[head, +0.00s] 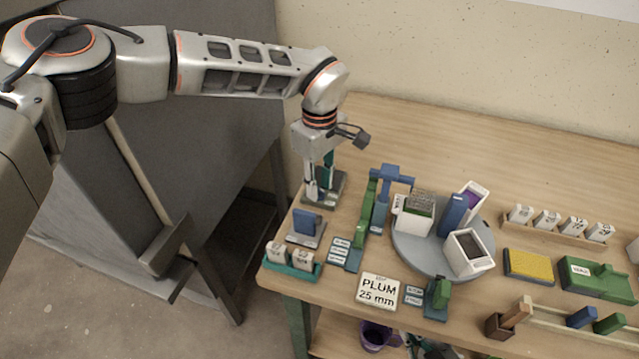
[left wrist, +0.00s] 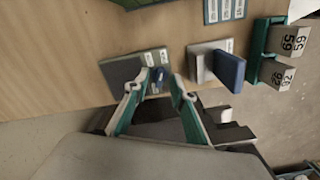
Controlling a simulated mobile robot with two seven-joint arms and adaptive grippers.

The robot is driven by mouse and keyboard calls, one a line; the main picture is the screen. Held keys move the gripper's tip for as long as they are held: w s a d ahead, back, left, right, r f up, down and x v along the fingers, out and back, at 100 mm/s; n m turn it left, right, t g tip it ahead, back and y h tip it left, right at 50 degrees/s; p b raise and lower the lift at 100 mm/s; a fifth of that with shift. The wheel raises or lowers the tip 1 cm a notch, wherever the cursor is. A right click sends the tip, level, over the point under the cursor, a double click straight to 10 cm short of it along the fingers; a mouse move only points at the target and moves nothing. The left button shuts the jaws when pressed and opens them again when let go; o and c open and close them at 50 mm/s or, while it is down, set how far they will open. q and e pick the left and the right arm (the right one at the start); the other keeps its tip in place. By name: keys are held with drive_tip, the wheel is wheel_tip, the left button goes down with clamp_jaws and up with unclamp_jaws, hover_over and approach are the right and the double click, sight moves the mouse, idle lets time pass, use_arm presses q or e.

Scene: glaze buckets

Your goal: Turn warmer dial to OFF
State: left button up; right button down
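My left gripper (head: 318,196) points down over a small grey-green plate (head: 339,186) at the left end of the table. In the left wrist view, the plate (left wrist: 122,70) carries small pale labels (left wrist: 156,57). A small dark blue piece (left wrist: 157,80), which may be the dial, shows between the fingertips of the left gripper (left wrist: 160,82). The fingers are apart, with one on each side of it; whether either touches it I cannot tell. The dial's setting and the label text are too small to read. My right gripper is not in view.
A blue block on a grey base (head: 305,224) stands just in front of the plate. A green tray with numbered blocks (head: 292,263) is at the front left edge. Green and blue upright fixtures (head: 380,205) and a round turntable (head: 408,248) with containers stand to the right.

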sight(320, 190)
use_arm(q)
wheel_tip(320, 190, up, 12)
drive_tip(key=shift+f, duration=0.2)
drive_tip(key=shift+s+f, duration=0.1)
drive_tip(key=shift+s, duration=0.05)
idle(0.5)
